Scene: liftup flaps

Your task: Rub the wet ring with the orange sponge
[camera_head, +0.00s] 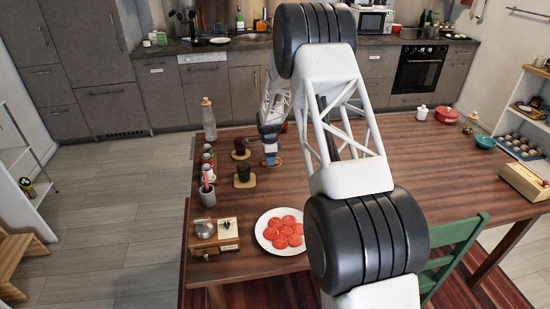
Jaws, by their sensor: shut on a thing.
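My gripper (269,157) is small in the view, low over the far left part of the wooden table (445,165). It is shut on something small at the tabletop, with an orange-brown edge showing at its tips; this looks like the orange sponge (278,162). Most of it is hidden by the fingers. The wet ring cannot be made out; the spot under and around the gripper is too small and partly covered.
Two dark glasses on wooden coasters, one nearer (243,172) and one farther (239,145), stand just left of my gripper. A bottle (208,118) and several small containers line the left edge. A plate of red slices (262,237) and a wooden grinder box (214,243) are nearer.

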